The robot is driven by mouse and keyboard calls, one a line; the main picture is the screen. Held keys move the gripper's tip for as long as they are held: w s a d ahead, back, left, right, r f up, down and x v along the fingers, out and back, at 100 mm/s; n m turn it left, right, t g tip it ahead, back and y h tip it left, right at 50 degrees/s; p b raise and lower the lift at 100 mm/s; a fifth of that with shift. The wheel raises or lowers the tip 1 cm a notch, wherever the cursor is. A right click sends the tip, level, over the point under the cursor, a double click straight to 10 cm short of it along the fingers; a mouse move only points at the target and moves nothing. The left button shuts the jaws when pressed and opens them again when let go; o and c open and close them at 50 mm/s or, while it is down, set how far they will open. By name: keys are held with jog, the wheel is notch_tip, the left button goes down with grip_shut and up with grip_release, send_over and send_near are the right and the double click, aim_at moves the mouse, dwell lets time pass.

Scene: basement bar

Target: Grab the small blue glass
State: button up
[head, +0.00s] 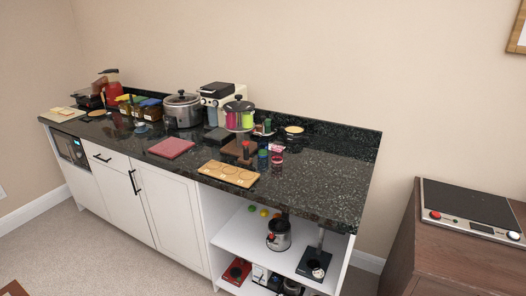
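A small blue glass-like item (263,154) stands on the dark stone counter (320,175), right of its middle. It is too small in the head view to tell its exact shape. A pink-red glass (277,158) stands close to its right. A dark brown block-like item (240,148) is close to its left. My gripper is not in view.
A wooden board with round hollows (228,174) lies in front, near the counter edge. A green-and-pink pot (239,115), a steel cooker (183,111) and a coffee machine (215,98) stand behind and left. The counter's right end is clear.

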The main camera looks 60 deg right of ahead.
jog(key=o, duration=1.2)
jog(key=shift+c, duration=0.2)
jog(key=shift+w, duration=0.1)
